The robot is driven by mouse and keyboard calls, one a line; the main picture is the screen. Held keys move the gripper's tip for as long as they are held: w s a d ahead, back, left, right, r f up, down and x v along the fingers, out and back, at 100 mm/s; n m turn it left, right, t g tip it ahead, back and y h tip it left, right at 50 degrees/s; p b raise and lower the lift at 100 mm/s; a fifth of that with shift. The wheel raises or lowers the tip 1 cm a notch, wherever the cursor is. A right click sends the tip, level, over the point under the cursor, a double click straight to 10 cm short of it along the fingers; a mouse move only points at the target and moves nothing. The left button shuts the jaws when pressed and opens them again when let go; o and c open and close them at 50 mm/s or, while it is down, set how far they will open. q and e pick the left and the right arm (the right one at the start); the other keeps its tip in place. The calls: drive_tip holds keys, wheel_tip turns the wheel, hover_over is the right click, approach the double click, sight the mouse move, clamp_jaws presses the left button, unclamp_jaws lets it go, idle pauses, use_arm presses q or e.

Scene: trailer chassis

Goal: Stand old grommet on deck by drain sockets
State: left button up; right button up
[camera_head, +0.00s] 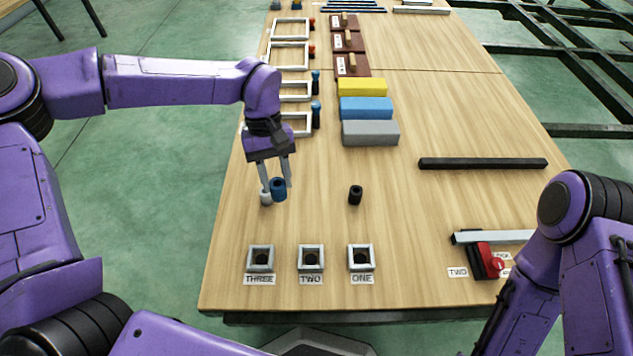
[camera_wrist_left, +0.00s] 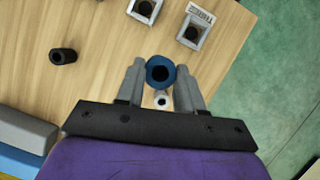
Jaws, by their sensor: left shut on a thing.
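My left gripper (camera_head: 276,184) is shut on a blue grommet (camera_head: 279,189). It holds the grommet, seemingly a little above the deck (camera_head: 310,215). In the left wrist view the blue grommet (camera_wrist_left: 160,71) sits between the fingertips (camera_wrist_left: 159,75). A white grommet (camera_head: 265,198) stands on the deck just beside it, also in the left wrist view (camera_wrist_left: 161,100). A black grommet (camera_head: 355,195) stands apart to the right. Three square drain sockets, labelled THREE (camera_head: 261,258), TWO (camera_head: 311,258) and ONE (camera_head: 361,258), line the near edge. My right gripper is out of view.
Grey (camera_head: 370,133), blue (camera_head: 366,108) and yellow (camera_head: 362,87) blocks lie further back. White frames (camera_head: 296,124) line the left edge. A black bar (camera_head: 483,163) lies right. A red-and-black device (camera_head: 487,261) stands near my right arm. The deck between black grommet and sockets is clear.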

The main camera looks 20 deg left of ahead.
use_arm(q)
drive_tip(key=n+p, duration=0.1)
drive_tip(key=d+n+p, duration=0.1)
drive_tip(key=n+t+h, duration=0.1)
drive_tip(key=n, duration=0.1)
drive_tip(key=shift+s+d+f+p, duration=0.1)
drive_tip(key=shift+d+f+p, duration=0.2)
drive_tip(key=shift+p, duration=0.1)
drive_tip(key=s+d+n+t+h+p, duration=0.1)
drive_tip(key=s+d+n+t+p, duration=0.25)
drive_tip(key=s+d+n, duration=0.35)
drive_tip(key=shift+n, duration=0.8)
drive_tip(key=w+a+f+b, duration=0.1)
drive_tip(key=w+f, duration=0.2)
drive_tip(key=w, duration=0.2)
drive_tip(key=w+a+f+b, duration=0.1)
drive_tip(key=w+a+f, duration=0.1)
drive_tip(key=w+f, duration=0.2)
drive_tip(key=w+a+f, duration=0.1)
drive_tip(key=w+f, duration=0.2)
drive_tip(key=w, duration=0.3)
drive_tip(key=shift+w+a+f+b, duration=0.15)
drive_tip(key=shift+w+a+b, duration=0.2)
drive_tip(key=shift+b, duration=0.05)
drive_tip(key=shift+f, duration=1.3)
